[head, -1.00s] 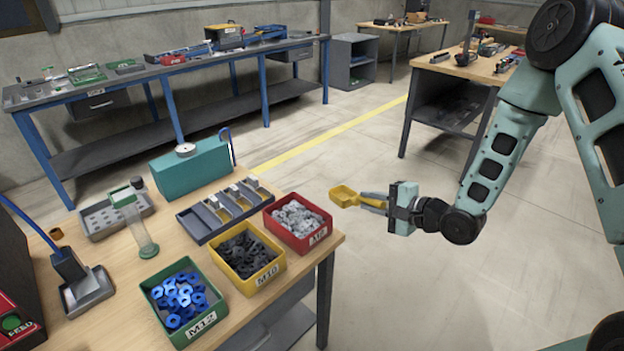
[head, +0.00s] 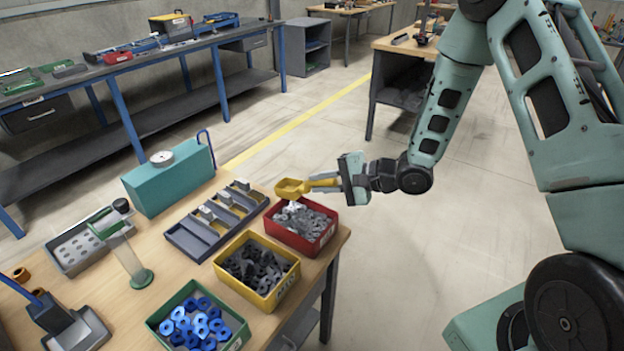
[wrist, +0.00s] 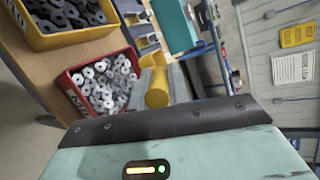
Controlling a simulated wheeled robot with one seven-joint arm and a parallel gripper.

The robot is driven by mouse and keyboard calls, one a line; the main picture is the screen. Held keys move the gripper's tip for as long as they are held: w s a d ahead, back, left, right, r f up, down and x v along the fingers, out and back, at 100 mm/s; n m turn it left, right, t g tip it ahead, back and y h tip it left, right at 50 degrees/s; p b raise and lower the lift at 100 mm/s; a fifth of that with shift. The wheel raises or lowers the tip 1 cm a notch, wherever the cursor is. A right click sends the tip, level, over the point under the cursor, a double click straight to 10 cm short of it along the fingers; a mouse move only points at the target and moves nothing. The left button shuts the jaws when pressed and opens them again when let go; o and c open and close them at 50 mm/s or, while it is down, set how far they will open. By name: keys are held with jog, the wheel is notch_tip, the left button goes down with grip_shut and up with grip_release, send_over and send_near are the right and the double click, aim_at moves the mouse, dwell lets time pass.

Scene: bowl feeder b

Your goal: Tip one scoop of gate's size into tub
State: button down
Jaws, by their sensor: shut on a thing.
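My gripper (head: 327,184) is shut on the handle of a yellow scoop (head: 291,187). The scoop hangs over the far part of the red bin (head: 322,240), which holds grey washers or nuts. I cannot tell whether anything is in the scoop. In the wrist view, yellow of the scoop (wrist: 156,88) shows beside the red bin (wrist: 72,84). A yellow bin (head: 290,286) with dark pieces and a green bin (head: 238,338) with blue rings stand nearer. I cannot tell for sure which thing is the gate or the tub.
A slotted dark tray (head: 191,241) lies behind the bins. A teal box (head: 165,189) with a round top piece stands behind it. A clear tube (head: 129,257) on a green base and a grey tray with holes (head: 69,262) stand left. Open floor lies right of the table.

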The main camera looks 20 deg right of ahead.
notch_tip(320, 180, down, 10)
jog(key=g+h+b, duration=0.1)
jog(key=b, duration=0.3)
jog(key=shift+w+a+r, duration=0.2)
jog(key=shift+w+a, duration=0.1)
jog(key=shift+w, duration=0.05)
jog(key=shift+r, duration=0.1)
dwell(0.8)
